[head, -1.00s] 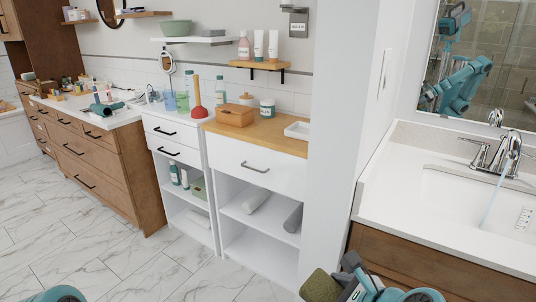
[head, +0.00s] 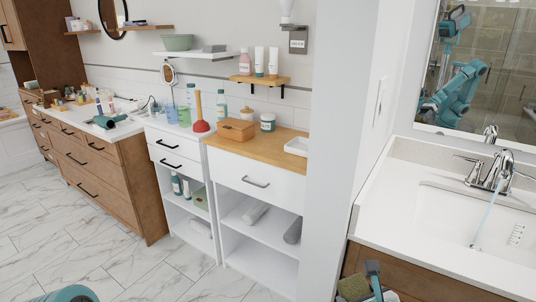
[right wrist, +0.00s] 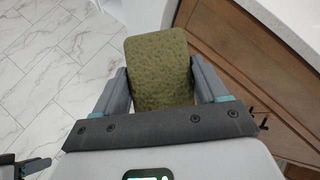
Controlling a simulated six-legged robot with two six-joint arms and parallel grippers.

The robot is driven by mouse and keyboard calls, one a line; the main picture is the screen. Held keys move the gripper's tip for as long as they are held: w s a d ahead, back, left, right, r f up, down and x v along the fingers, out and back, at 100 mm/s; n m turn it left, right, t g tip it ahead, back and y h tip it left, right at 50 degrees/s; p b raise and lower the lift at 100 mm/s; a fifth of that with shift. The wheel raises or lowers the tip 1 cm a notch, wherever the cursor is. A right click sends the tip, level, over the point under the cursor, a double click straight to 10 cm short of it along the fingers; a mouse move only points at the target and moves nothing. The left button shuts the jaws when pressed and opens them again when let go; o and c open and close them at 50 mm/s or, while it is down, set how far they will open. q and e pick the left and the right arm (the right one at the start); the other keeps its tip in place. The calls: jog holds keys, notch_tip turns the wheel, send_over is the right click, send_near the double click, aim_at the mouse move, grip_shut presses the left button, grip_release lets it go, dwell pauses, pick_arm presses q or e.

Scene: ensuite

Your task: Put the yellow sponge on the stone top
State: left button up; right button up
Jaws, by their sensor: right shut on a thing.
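The yellow sponge (head: 353,288) looks olive-yellow and sits at the bottom edge of the head view. My right gripper (head: 364,286) is shut on it. In the right wrist view the sponge (right wrist: 158,65) is held between both fingers (right wrist: 163,84) and sticks out beyond them. The white stone top (head: 383,213) with the sink is at the right of the head view. The sponge appears in front of its wooden cabinet, apart from the top.
A tap (head: 490,172) runs into the sink basin (head: 470,215), with bare stone left of it. A white wall end (head: 345,130) separates this counter from the wood-topped cabinet (head: 262,138). Marble floor (head: 110,260) is clear at the left.

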jog(key=r+p, duration=0.3)
jog(key=p, duration=0.1)
jog(key=w+r+p, duration=0.1)
jog(key=r, duration=0.1)
jog(key=shift+r+p, duration=0.3)
jog(key=shift+p, duration=0.1)
pick_arm(q)
notch_tip(320, 180, up, 8)
jog(key=shift+f, duration=0.2)
pick_arm(e)
jog(key=shift+f, duration=0.1)
